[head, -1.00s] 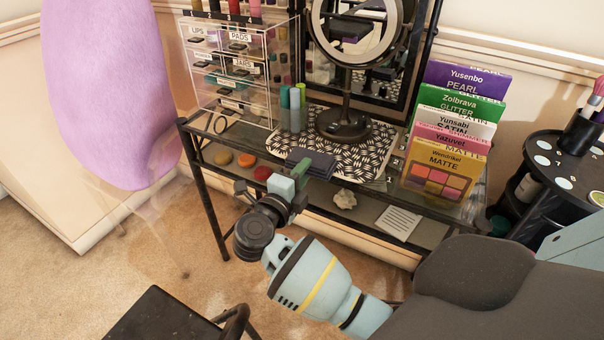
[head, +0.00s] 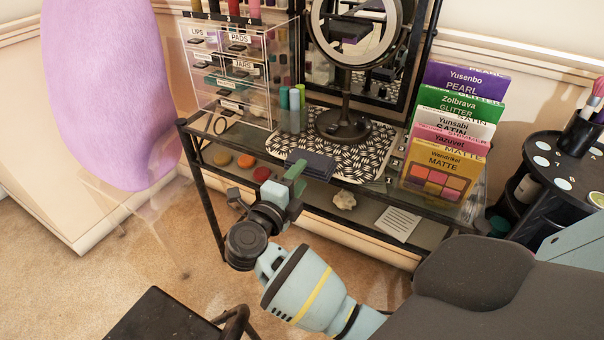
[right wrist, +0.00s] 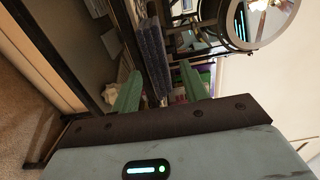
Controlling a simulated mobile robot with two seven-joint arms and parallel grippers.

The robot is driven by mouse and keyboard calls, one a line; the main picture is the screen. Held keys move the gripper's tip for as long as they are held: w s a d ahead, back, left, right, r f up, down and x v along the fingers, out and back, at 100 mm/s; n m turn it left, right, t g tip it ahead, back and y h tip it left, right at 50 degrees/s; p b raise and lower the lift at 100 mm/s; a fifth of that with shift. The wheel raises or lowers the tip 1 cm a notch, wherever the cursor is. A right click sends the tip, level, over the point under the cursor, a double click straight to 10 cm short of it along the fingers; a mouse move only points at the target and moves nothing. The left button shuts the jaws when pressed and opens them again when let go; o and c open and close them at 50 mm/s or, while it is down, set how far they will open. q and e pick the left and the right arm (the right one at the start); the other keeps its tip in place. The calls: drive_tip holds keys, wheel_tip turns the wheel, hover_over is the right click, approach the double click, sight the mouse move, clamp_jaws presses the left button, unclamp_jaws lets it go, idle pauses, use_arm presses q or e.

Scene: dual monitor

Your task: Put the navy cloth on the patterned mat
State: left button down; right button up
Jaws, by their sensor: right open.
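The navy cloth (head: 313,162) is a dark folded pad at the front edge of the glass tabletop. In the head view it overlaps the front left part of the black-and-white patterned mat (head: 350,167); I cannot tell how much of it rests on the mat. My right gripper (head: 298,178), with green fingers, is open just in front of the cloth. In the right wrist view, the cloth (right wrist: 153,55) appears beyond and between the spread fingertips (right wrist: 160,75), with nothing clearly gripped. My left gripper is out of view.
A round mirror (head: 345,125) stands on the mat, with bottles (head: 294,110) and a clear drawer box (head: 232,75) to its left. Palettes (head: 435,175) stand at right. A lower shelf (head: 330,200) holds small items. A black stool (head: 165,318) is at the front.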

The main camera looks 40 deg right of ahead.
drive_tip(key=v, duration=0.5)
drive_tip(key=shift+s+a, duration=0.15)
drive_tip(key=shift+a, duration=0.15)
drive_tip(key=shift+d, duration=0.1)
